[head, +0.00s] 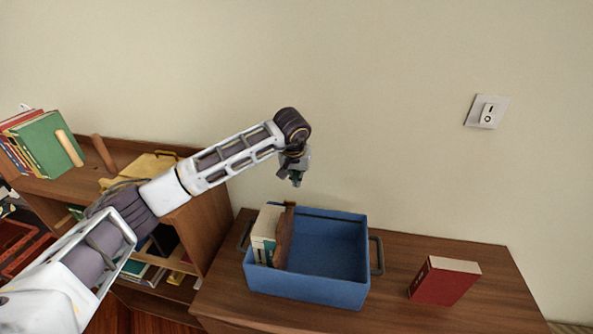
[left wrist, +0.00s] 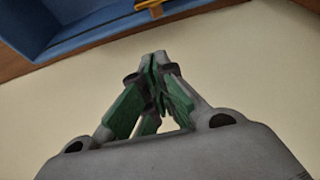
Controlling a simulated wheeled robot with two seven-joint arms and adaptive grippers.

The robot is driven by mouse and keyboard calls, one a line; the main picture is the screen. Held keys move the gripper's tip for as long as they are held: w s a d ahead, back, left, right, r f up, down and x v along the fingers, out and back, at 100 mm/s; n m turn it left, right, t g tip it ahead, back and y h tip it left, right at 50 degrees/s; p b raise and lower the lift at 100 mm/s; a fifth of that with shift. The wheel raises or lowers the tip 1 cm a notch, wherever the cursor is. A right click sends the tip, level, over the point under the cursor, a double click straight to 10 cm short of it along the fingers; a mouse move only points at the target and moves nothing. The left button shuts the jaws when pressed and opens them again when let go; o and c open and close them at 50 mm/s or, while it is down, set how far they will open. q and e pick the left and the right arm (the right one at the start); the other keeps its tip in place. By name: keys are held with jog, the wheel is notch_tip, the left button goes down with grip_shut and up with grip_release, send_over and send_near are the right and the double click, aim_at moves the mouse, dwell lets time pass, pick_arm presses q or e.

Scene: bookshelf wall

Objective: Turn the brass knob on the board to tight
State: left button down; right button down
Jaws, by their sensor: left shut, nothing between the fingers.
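I cannot make out a brass knob or its board in either view. My left gripper (head: 296,181) points down in front of the wall, above the back left part of a blue bin (head: 310,288). In the left wrist view its green-padded fingers (left wrist: 158,62) are together with nothing between them. The blue bin also shows at the top left of that view (left wrist: 85,30), apart from the fingers. My right gripper is in neither view.
The bin holds a pale book (head: 264,232) and a brown piece (head: 284,240). A red book (head: 445,281) stands on the brown cabinet (head: 395,312). A white switch plate (head: 487,111) is on the wall. A bookshelf (head: 205,225) with books is at left.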

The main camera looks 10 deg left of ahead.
aim_at(290, 203)
pick_arm(q)
jog(key=shift+s+f+p, duration=0.4)
jog(key=shift+f, duration=0.3)
jog(key=shift+s+f+p, duration=0.35)
jog(key=shift+s+f, duration=0.1)
jog(key=shift+f, duration=0.3)
jog(key=shift+s+f+p, duration=0.4)
jog(key=shift+f, duration=0.3)
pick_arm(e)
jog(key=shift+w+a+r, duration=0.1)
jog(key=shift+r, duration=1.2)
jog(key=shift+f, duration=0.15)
pick_arm(q)
jog(key=shift+m+b, duration=0.3)
jog(key=shift+b, duration=0.1)
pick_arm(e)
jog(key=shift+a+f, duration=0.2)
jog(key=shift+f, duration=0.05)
pick_arm(q)
jog(key=shift+d, duration=0.15)
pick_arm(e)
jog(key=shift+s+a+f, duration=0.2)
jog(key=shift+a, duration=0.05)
